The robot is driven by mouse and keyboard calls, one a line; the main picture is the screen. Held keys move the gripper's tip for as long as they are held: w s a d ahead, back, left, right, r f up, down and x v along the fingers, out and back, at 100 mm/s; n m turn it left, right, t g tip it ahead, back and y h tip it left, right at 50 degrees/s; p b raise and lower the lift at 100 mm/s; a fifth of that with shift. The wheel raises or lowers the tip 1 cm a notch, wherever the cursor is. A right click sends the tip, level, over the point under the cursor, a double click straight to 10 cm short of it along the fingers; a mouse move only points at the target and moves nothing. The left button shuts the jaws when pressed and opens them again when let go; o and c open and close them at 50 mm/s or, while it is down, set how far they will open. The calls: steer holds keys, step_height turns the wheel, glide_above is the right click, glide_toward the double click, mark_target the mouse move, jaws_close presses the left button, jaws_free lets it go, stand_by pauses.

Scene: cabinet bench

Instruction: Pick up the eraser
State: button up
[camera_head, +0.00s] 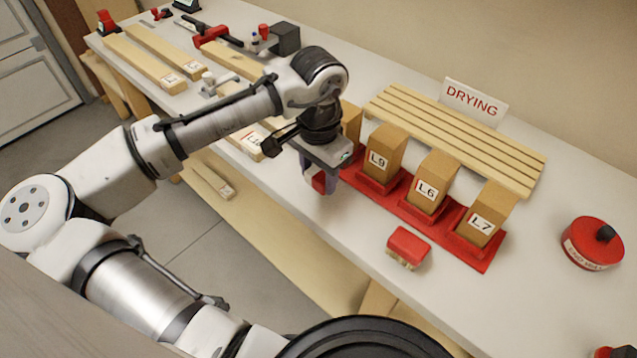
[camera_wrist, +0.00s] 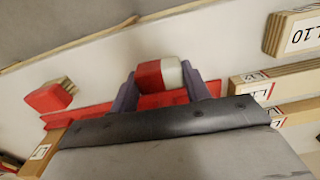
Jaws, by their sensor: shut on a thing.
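My gripper (camera_head: 321,185) is shut on a small red and white block, the eraser (camera_wrist: 158,75). In the wrist view the eraser sits between the two purple fingers, its red part left and its white part right. In the head view only a bit of the eraser's red (camera_head: 319,182) shows between the fingers, near the front of the bench, left of the red rack. I cannot tell how far it is above the bench top.
A red rack (camera_head: 468,252) holds several wooden blocks labelled L9, L6 and L7. A red-topped brush (camera_head: 408,247) lies in front of it. A slatted drying rack (camera_head: 455,140) is behind. A round red tin (camera_head: 592,243) stands right. Labelled boards (camera_head: 145,63) lie at left.

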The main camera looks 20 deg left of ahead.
mark_target(319, 174)
step_height(319, 174, up, 16)
steer(key=b, duration=0.1)
steer(key=shift+r, duration=0.15)
steer(key=o, duration=0.4)
steer(key=shift+c, duration=1.4)
